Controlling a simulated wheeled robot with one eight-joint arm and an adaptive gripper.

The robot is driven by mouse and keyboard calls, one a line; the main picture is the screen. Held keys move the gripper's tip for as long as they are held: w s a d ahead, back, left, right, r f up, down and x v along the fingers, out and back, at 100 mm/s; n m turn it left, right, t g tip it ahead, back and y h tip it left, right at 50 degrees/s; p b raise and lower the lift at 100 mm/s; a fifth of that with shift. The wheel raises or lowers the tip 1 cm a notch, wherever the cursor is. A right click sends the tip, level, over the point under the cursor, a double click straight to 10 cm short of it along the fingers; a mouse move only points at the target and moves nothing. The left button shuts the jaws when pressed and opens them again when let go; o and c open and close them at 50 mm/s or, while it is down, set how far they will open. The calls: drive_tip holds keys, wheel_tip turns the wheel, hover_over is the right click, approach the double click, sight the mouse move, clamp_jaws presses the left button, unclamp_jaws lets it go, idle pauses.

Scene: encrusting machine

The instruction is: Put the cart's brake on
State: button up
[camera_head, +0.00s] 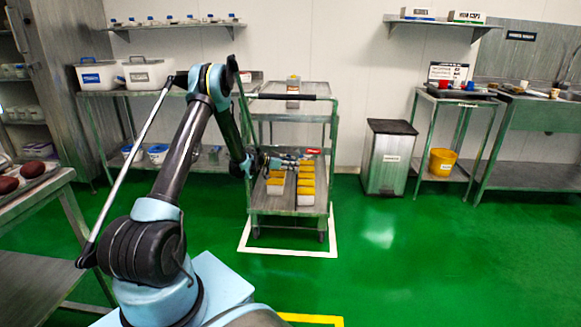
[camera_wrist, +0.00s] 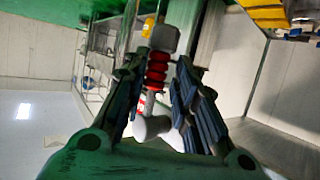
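The cart (camera_head: 290,88) is a grey metal trolley with a dark push handle, standing inside a white floor outline. My gripper (camera_head: 292,162) is above its lower shelf, and its fingertips are too small to make out in the head view. In the wrist view, my gripper (camera_wrist: 158,95) has its two dark ribbed fingers spread apart. A part with a grey block, a red ribbed section (camera_wrist: 157,72) and a white rounded end shows between the fingers; it may be the brake lever. I cannot tell whether a finger touches it. A small red patch (camera_head: 313,151) shows near the cart's right post.
Yellow-topped white blocks (camera_head: 305,185) stand in two rows on the cart's lower shelf, close under my gripper. A grey bin (camera_head: 388,160) stands right of the cart, and a bench with white boxes (camera_head: 148,74) is at left. Green floor in front is clear.

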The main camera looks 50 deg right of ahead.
drive_tip(key=shift+a, duration=0.1)
drive_tip(key=v, duration=1.1)
drive_tip(key=shift+w+a, duration=0.3)
drive_tip(key=shift+a, duration=0.05)
drive_tip(key=shift+r, duration=0.1)
